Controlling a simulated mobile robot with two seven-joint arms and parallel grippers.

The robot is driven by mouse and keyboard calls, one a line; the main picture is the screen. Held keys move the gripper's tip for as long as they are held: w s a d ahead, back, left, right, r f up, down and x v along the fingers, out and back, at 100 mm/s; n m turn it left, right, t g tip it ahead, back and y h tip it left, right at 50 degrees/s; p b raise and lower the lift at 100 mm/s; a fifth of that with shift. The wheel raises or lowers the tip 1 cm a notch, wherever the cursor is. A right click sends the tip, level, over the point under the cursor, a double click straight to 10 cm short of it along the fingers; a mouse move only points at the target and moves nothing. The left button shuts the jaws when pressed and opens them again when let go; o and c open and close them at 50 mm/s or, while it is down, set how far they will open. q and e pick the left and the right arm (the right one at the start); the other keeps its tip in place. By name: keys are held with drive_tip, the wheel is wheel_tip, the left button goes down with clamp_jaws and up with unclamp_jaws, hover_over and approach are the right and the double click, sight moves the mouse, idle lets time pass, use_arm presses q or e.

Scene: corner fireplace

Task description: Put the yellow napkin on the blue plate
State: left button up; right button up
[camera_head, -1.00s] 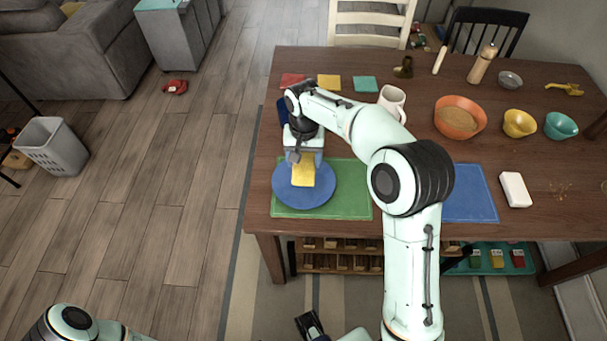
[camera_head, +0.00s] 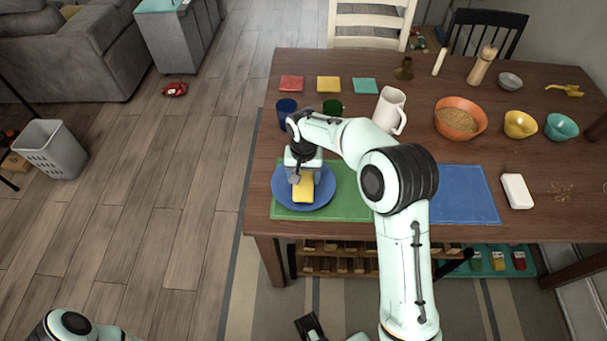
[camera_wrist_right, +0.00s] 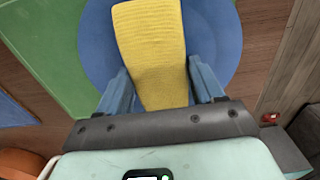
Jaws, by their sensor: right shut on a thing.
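The yellow napkin (camera_head: 303,189) is a folded ribbed cloth, and it also shows in the right wrist view (camera_wrist_right: 152,45). My right gripper (camera_head: 302,176) is shut on its near end, with a blue-grey finger on each side in the right wrist view (camera_wrist_right: 160,90). The napkin is over the blue plate (camera_head: 325,187), within its rim as seen from the head. I cannot tell whether it touches the plate. The plate also shows in the right wrist view (camera_wrist_right: 98,40). It lies on the left part of a green placemat (camera_head: 350,193).
A blue cup (camera_head: 287,113), a green cup (camera_head: 332,108) and a white mug (camera_head: 391,109) stand behind the plate. Red (camera_head: 291,83), yellow (camera_head: 328,84) and teal (camera_head: 365,86) squares lie farther back. A blue placemat (camera_head: 458,194) lies to the right.

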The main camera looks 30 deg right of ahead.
sight(303, 177)
drive_tip(key=o, duration=1)
drive_tip(key=shift+f, duration=0.15)
wheel_tip(303, 177, up, 13)
drive_tip(key=p, duration=0.1)
drive_tip(key=shift+f+p, duration=0.15)
drive_tip(key=shift+p, duration=0.25)
drive_tip(key=shift+f, duration=0.1)
